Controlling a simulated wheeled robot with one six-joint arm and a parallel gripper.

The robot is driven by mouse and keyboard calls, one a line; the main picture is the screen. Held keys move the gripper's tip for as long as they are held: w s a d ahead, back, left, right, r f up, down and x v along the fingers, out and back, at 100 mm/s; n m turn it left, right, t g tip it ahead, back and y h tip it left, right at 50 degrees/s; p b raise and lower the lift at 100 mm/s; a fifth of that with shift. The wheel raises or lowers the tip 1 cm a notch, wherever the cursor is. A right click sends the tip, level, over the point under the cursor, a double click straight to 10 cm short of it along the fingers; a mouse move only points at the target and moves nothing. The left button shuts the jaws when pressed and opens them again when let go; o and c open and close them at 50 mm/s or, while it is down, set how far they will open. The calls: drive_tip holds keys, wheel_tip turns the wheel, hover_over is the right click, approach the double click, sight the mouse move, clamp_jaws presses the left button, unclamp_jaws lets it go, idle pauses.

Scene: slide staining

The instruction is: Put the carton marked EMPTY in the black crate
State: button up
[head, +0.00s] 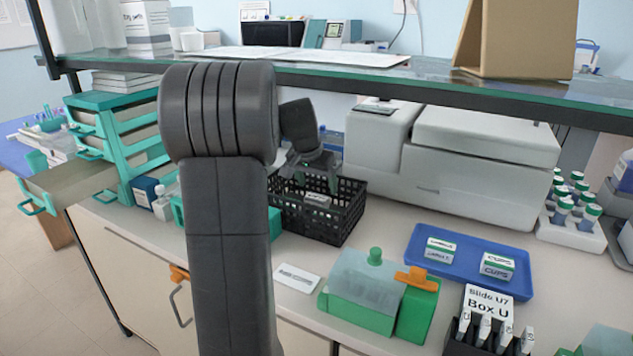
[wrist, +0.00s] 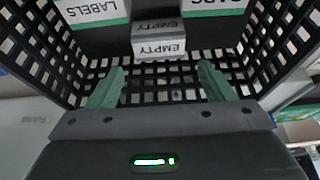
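The carton marked EMPTY (wrist: 158,47), white with a grey top, sits inside the black crate (head: 349,212) on its mesh floor. It also shows in the head view (head: 316,200), where its label is too small to read. My gripper (wrist: 160,88) is open, its two green fingers apart with nothing between them. In the head view my gripper (head: 316,180) hangs over the crate, fingers down. In the wrist view the carton lies beyond the fingertips and appears apart from them.
A blue tray (head: 462,268) right of the crate holds two white-and-green cartons. A white machine (head: 470,165) stands behind; a glass shelf (head: 400,80) spans above.

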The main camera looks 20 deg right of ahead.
drive_tip(key=shift+r, duration=0.35)
drive_tip(key=s+a+r, duration=0.1)
drive_tip(key=s+a, duration=0.2)
drive_tip(key=s+a+r, duration=0.1)
drive_tip(key=s+a, duration=0.2)
drive_tip(key=s+a+r, duration=0.1)
drive_tip(key=s+a, duration=0.1)
drive_tip(key=a, duration=0.1)
drive_tip(key=shift+s+a+r, duration=0.1)
drive_tip(key=shift+s+a, duration=0.3)
